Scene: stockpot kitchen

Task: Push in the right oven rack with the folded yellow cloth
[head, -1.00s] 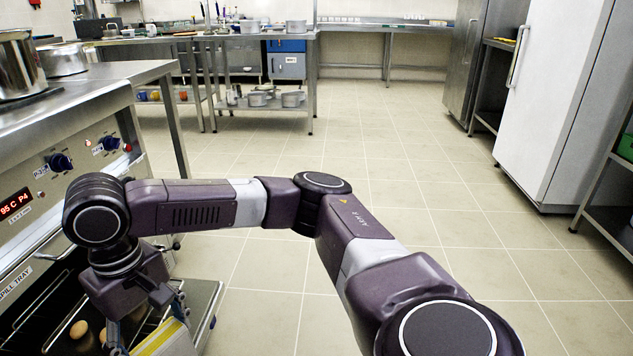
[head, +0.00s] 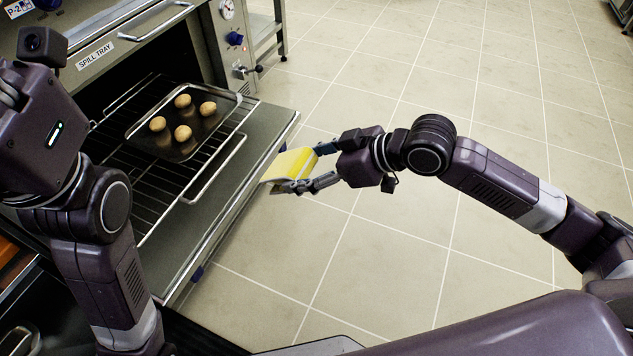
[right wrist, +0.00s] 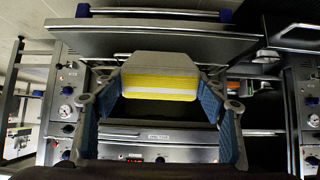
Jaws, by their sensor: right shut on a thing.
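The right oven rack (head: 230,152) is a wire rack that sticks out of the open oven above the lowered door (head: 262,140). A dark baking tray (head: 205,142) with several round rolls lies on it. The folded yellow cloth (head: 292,162), yellow with a grey edge, is in my right gripper (head: 315,168), just outside the door's outer edge and apart from the rack's front bar. In the right wrist view the cloth (right wrist: 160,88) sits between the two blue-padded fingers. My left arm rises at the left of the head view; its fingers are not visible.
Another stretch of wire rack (head: 120,185) lies to the left, partly behind my left arm. The spill tray front (head: 110,55) with its handle is above the opening. Control knobs (head: 235,38) are on the oven's right side. The tiled floor (head: 400,260) at right is clear.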

